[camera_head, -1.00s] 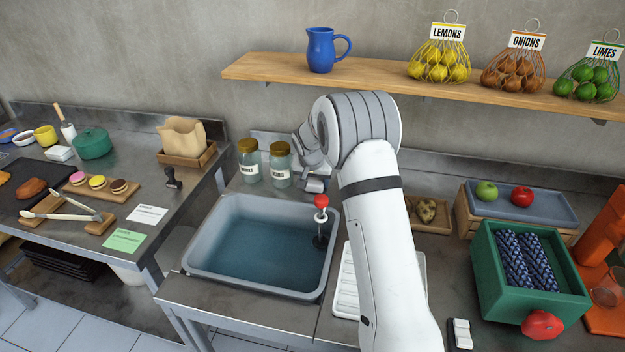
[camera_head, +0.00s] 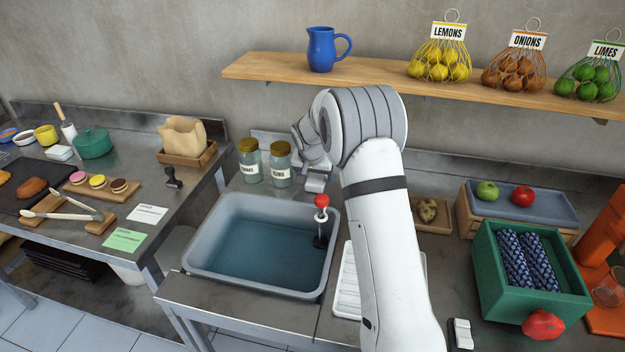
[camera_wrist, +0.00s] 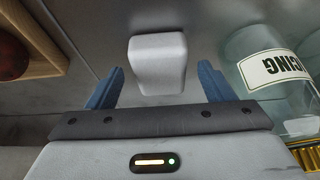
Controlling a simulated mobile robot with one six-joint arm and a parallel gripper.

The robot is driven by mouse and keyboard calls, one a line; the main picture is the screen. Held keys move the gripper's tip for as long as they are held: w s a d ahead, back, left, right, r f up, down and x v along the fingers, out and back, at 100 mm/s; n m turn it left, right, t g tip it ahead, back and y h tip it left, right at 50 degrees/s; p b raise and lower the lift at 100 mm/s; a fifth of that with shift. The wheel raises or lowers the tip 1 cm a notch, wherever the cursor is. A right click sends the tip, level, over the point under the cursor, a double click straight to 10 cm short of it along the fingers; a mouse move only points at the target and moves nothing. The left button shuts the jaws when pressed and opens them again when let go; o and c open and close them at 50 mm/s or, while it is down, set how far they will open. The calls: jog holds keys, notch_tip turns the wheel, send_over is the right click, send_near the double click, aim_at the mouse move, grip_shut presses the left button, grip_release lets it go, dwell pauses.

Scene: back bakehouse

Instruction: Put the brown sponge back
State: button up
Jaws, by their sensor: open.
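No thing in view is plainly a brown sponge. A brownish, dark-spotted thing lies in a small wooden tray (camera_head: 436,229) right of my arm in the head view; I cannot tell what it is. In the wrist view a reddish-brown rounded thing (camera_wrist: 12,58) sits by a wooden edge at top left, partly cut off. My gripper (camera_wrist: 161,68) is open, its two blue fingers apart. A pale grey block (camera_wrist: 158,62) shows between and beyond them; I cannot tell whether they touch it. In the head view my gripper is largely hidden behind my wrist, near the two lidded jars.
Two glass jars (camera_head: 280,169) stand close to my gripper; one, labelled ICING (camera_wrist: 272,70), is at right in the wrist view. A water-filled basin (camera_head: 205,262) with a red-topped handle (camera_head: 321,201) is in front. A green box (camera_head: 487,283) stands right.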

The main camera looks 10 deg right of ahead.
jog(key=v, duration=1)
jog(key=s+d+r+n, duration=0.1)
jog(key=s+r, duration=0.2)
jog(key=s, duration=0.6)
jog(key=s+d+r+n, duration=0.15)
jog(key=s+r, duration=0.25)
jog(key=s, duration=0.6)
jog(key=s+f+n+g+y, duration=0.1)
jog(key=s+f+n, duration=0.1)
jog(key=s, duration=1.8)
jog(key=shift+s+a+f+g+y+b, duration=0.3)
jog(key=shift+s+f+y+b, duration=0.1)
jog(key=shift+f, duration=0.2)
